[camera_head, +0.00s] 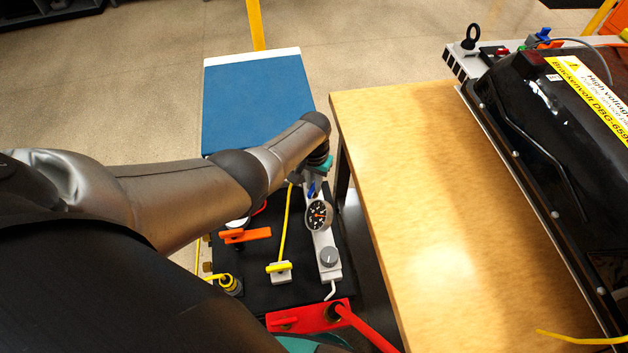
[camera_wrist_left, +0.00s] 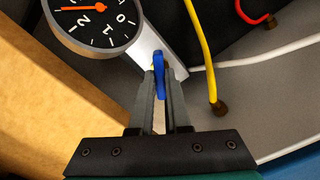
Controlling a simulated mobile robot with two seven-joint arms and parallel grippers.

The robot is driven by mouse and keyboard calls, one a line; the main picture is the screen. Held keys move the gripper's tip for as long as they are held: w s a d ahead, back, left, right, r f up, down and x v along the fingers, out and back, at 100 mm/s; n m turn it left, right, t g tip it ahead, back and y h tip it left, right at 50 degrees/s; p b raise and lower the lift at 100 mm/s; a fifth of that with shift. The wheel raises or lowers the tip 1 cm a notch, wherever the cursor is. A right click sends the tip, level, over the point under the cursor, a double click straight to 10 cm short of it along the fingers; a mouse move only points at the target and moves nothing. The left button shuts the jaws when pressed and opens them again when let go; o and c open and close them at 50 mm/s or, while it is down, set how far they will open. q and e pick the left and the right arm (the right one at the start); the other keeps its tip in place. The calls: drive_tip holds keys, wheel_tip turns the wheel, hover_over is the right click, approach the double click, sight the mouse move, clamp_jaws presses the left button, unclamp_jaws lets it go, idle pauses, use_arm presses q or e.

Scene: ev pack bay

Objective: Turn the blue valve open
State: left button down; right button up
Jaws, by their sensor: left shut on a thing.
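The blue valve (camera_head: 311,190) is a small blue lever on a light grey manifold bar (camera_head: 326,245). In the left wrist view the blue lever (camera_wrist_left: 158,70) stands between the fingertips of my left gripper (camera_wrist_left: 158,84), which is shut on it. The lever looks roughly in line with the fingers. In the head view my left gripper (camera_head: 308,176) is partly hidden by its own wrist. A round gauge (camera_head: 319,216) sits on the bar beside the valve. In the wrist view the gauge (camera_wrist_left: 95,18) has an orange needle. My right gripper is not seen.
A red part (camera_head: 310,315) lies at the front. A wooden table (camera_head: 400,180) with a black battery pack (camera_head: 545,150) stands right.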

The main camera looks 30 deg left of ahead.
use_arm(q)
drive_tip(key=n, duration=0.3)
drive_tip(key=shift+n, duration=0.4)
drive_tip(key=shift+n+p, duration=0.4)
drive_tip(key=shift+n, duration=1.3)
drive_tip(key=c, duration=0.9)
unclamp_jaws()
